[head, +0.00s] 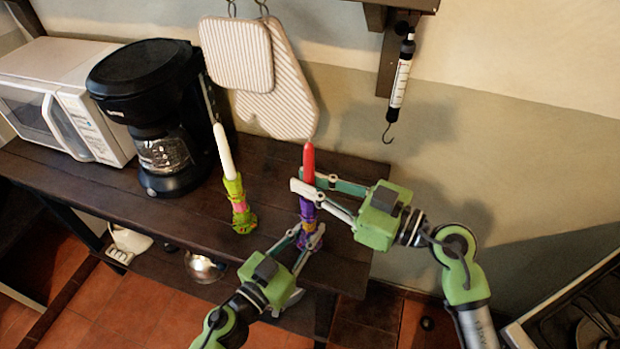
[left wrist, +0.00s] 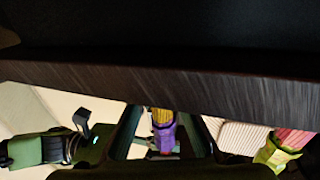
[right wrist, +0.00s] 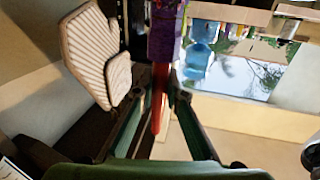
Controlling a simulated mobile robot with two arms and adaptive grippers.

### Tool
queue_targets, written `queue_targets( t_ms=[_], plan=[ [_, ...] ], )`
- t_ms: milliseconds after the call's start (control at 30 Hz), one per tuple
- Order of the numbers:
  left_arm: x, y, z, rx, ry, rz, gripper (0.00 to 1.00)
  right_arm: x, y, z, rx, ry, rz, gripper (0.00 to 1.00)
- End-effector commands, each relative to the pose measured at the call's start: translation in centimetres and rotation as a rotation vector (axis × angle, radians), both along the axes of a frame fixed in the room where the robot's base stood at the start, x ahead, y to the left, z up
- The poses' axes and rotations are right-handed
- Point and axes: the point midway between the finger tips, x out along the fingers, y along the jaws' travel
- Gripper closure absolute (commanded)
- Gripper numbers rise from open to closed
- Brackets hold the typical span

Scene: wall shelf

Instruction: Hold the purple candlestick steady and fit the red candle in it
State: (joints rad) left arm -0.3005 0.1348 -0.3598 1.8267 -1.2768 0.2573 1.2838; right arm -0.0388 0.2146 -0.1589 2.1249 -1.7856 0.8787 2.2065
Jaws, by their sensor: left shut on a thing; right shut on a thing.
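The purple candlestick (head: 308,210) stands upright near the right end of the dark wooden shelf. My left gripper (head: 309,236) is shut on it low down; the candlestick shows between the fingers in the left wrist view (left wrist: 163,135). The red candle (head: 308,160) is upright, directly above and in line with the candlestick. My right gripper (head: 306,185) is shut on the candle's lower part. In the right wrist view, the red candle (right wrist: 160,95) meets the purple candlestick (right wrist: 165,35); I cannot tell how deep it sits, as the fingers hide the joint in the head view.
A green candlestick (head: 238,208) with a white candle (head: 224,152) stands to the left. A black coffee maker (head: 150,95) and white microwave (head: 60,100) are further left. Striped oven mitts (head: 275,95) and a hanging scale (head: 401,80) are on the wall behind.

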Motion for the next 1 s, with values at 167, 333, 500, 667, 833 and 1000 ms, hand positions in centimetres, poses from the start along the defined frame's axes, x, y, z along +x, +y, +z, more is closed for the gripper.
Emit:
queue_targets(
  t_ms=[167, 333, 500, 667, 833, 1000],
  plan=[
    [0.0, 0.0, 0.0, 0.000, 0.000, 0.000, 1.00, 0.0, 0.0, -0.1, 0.000, 0.000, 0.000, 0.68],
    [0.0, 0.0, 0.0, 0.000, 0.000, 0.000, 1.00, 0.0, 0.0, -0.1, 0.000, 0.000, 0.000, 0.68],
    [0.0, 0.0, 0.0, 0.000, 0.000, 0.000, 1.00, -0.1, -0.2, -0.1, -0.001, 0.001, 0.000, 0.68],
    [0.0, 0.0, 0.0, 0.000, 0.000, 0.000, 1.00, -1.1, -1.9, -0.3, -0.005, 0.002, -0.001, 0.68],
    [0.0, 0.0, 0.0, 0.000, 0.000, 0.001, 1.00, -3.0, -5.0, -0.3, -0.006, 0.004, 0.000, 0.68],
    [0.0, 0.0, 0.0, 0.000, 0.000, 0.000, 1.00, -4.7, -8.0, -0.2, -0.003, 0.004, 0.000, 0.68]
  ],
)
